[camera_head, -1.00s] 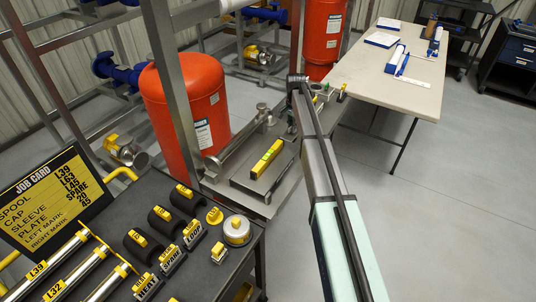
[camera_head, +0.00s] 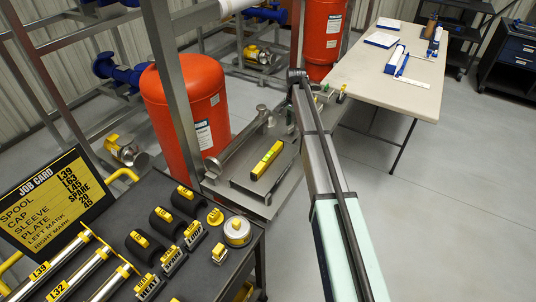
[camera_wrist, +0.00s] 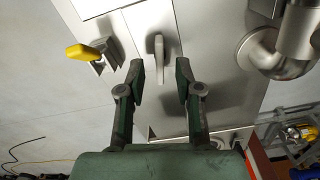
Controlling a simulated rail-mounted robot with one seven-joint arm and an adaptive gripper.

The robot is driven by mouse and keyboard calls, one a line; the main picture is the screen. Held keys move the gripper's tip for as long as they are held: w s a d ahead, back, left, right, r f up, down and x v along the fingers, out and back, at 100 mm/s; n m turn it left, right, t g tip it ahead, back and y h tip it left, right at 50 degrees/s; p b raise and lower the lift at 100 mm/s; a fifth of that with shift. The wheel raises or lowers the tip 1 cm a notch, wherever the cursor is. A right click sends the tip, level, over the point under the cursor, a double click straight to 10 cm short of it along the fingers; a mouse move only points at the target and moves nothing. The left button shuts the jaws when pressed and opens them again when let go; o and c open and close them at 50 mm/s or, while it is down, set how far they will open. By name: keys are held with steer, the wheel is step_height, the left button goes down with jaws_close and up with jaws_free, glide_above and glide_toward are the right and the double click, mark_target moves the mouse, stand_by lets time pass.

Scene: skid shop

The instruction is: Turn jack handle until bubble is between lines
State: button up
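A yellow spirit level (camera_head: 267,160) lies on a grey metal plate (camera_head: 245,184) on the skid in the head view. Its bubble and lines are too small to read. In the wrist view, my gripper (camera_wrist: 160,78) is open, with its two dark fingers apart. A pale grey metal lever (camera_wrist: 158,48), possibly the jack handle, stands just beyond and between the fingertips. I see no finger closed on it. A yellow-handled part (camera_wrist: 84,52) is left of the fingers. In the head view my gripper is small and mostly hidden behind my arm.
A grey pipe fitting (camera_wrist: 270,55) stands close on the right in the wrist view. A red tank (camera_head: 188,115) and steel posts rise left of the skid. A dark tool cart (camera_head: 190,285) is in front; a light table (camera_head: 375,75) stands behind.

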steer(key=shift+r+p, duration=0.7)
steer(key=shift+r, duration=1.2)
steer(key=n, duration=0.4)
steer(key=shift+r, duration=0.4)
